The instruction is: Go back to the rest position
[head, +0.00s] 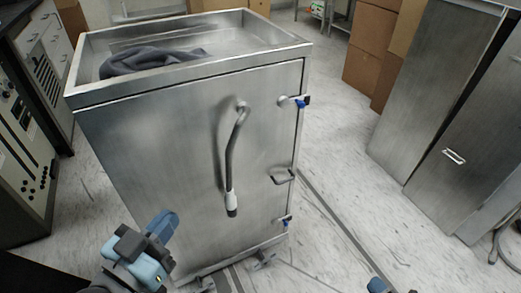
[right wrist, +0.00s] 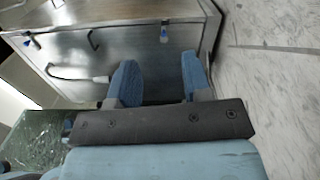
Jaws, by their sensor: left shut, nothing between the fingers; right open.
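My left gripper (head: 160,226) is low at the left in the head view, in front of the steel cabinet, with its blue fingers together and nothing held. Of my right arm, a small blue tip (head: 377,286) shows at the bottom edge of the head view. In the right wrist view my right gripper (right wrist: 160,80) has its two blue fingers apart and empty, pointing toward the cabinet with a gap to it.
The steel cabinet (head: 180,150) stands ahead with a dark cloth (head: 150,62) in its top tray and a hose (head: 232,160) on its front. Tall metal cabinets (head: 440,110) stand at the right, cardboard boxes (head: 372,45) behind. Floor (head: 350,190) between is clear.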

